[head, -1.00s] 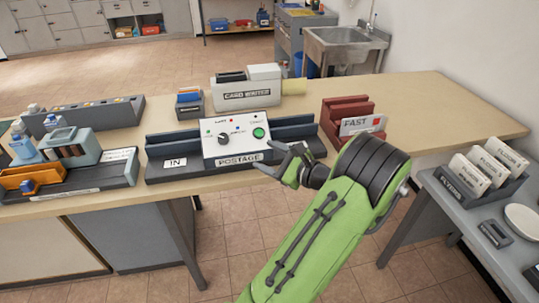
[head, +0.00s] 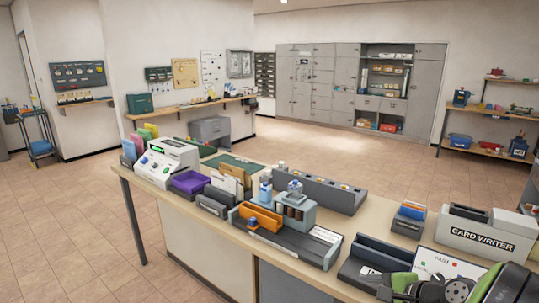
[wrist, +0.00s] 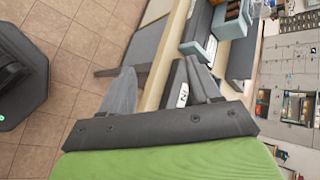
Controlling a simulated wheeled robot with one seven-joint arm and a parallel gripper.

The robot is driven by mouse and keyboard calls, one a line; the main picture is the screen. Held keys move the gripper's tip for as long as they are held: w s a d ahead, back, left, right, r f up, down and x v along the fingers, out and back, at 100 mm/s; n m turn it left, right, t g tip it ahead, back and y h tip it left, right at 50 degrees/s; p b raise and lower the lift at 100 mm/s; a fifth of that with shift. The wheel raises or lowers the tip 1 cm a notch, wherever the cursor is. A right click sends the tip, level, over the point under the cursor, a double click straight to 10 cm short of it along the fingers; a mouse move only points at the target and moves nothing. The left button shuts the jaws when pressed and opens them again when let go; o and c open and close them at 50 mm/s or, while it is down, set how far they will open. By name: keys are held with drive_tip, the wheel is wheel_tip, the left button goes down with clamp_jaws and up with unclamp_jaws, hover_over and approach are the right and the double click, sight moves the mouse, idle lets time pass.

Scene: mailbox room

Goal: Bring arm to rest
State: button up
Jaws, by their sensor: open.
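My gripper (head: 398,288) is at the bottom right of the head view, partly cut off by the frame edge, in front of the postage machine's white panel (head: 432,262). In the wrist view its two grey fingers (wrist: 160,68) are spread apart with nothing held between them. The dark tray with the "IN" label (wrist: 182,95) shows beyond the fingers, near the table edge. I cannot tell the exact gap between the fingers and the tray. Part of my green arm shows at the lower right of the head view.
The long table holds a card writer (head: 478,236), an orange tray (head: 262,216), a grey device with bottles (head: 292,212) and a white scale-like machine (head: 168,160). Open tiled floor (head: 75,215) lies to the left. Grey lockers (head: 310,85) stand at the back.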

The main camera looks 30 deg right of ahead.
drive_tip(key=w+a+r+n+g+p, duration=0.1)
drive_tip(key=a+r+n+g, duration=0.15)
drive_tip(key=a+n, duration=0.45)
drive_tip(key=w+a+r+n+g+p, duration=0.1)
drive_tip(key=a+r+n+g, duration=0.2)
drive_tip(key=a, duration=0.7)
drive_tip(key=s+a+r+n+h+p, duration=0.1)
drive_tip(key=s+a+r+n, duration=0.3)
drive_tip(key=s+a+n, duration=0.5)
drive_tip(key=shift+s+r+n+t+p, duration=0.3)
drive_tip(key=shift+s+n+t+p, duration=0.15)
drive_tip(key=shift+s+n+p, duration=0.55)
drive_tip(key=shift+s+a, duration=0.1)
drive_tip(key=shift+a, duration=0.05)
